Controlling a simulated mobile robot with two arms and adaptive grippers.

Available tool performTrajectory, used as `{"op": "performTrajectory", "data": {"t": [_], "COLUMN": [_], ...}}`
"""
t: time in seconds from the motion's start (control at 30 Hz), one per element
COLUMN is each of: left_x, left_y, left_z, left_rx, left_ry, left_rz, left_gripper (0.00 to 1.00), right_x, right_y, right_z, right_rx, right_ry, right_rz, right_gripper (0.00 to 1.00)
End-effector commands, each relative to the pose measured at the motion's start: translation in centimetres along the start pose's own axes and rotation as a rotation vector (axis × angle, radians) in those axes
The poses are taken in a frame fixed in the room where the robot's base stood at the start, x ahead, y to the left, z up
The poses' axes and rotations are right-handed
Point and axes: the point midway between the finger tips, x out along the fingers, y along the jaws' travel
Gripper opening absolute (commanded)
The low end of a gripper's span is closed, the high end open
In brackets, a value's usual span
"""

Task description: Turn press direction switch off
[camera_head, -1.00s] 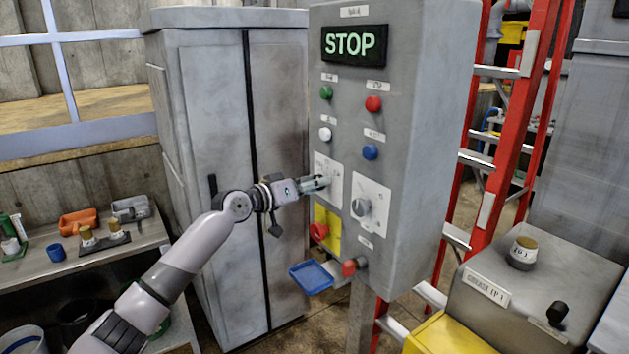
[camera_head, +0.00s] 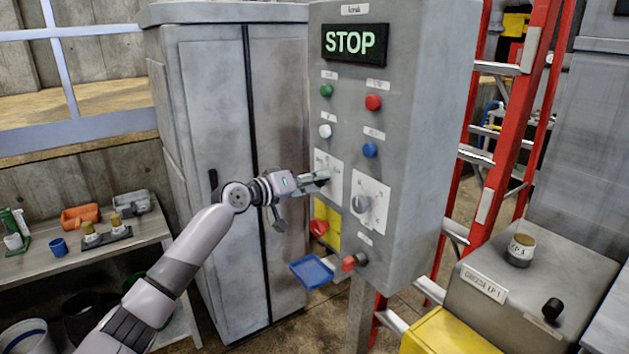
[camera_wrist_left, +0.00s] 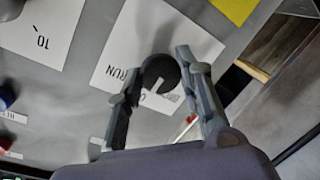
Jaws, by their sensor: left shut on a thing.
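The grey control panel (camera_head: 400,110) carries a rotary switch on a white plate (camera_head: 331,160) at its left side. In the left wrist view the switch's dark round knob (camera_wrist_left: 160,72) sits between my fingers, on the white plate (camera_wrist_left: 125,65) with the word RUN beside it. My left gripper (camera_head: 322,178) reaches in from the left, and it also shows in the left wrist view (camera_wrist_left: 160,90). Its fingers are shut on the knob, one on each side. The fingers hide the knob in the head view. My right gripper is not in view.
A second knob (camera_head: 360,204) on a scaled plate is just right. A red knob (camera_head: 319,227) on yellow, a red-tipped part (camera_head: 349,263) and a blue tray (camera_head: 312,272) lie below. Coloured buttons and a lit STOP display (camera_head: 349,43) are above. A cabinet (camera_head: 215,130) stands behind my arm.

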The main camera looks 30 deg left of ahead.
Motion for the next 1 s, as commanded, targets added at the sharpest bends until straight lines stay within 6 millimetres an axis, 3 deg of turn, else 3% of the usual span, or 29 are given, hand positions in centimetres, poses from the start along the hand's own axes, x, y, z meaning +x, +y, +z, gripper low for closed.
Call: {"op": "performTrajectory", "data": {"t": [0.07,0.1,0.37,0.77,1.0], "left_x": [0.0,0.0,0.0,-0.5,-4.2], "left_y": [0.0,0.0,0.0,-0.1,-0.2], "left_z": [-0.1,0.0,0.0,0.0,0.1], "left_rx": [0.0,0.0,0.001,0.002,0.004], "left_ry": [0.001,0.001,0.001,0.001,-0.001], "left_rz": [-0.001,-0.001,0.0,-0.001,-0.004], "left_gripper": [0.06,0.35,0.53,0.54,0.54], "right_x": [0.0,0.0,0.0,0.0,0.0], "right_y": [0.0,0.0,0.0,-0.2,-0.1], "right_z": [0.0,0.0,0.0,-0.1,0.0], "right_rx": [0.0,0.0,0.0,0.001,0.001], "right_ry": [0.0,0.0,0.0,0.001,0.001], "right_rz": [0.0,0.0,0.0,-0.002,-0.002], "right_gripper": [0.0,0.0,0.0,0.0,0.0]}}
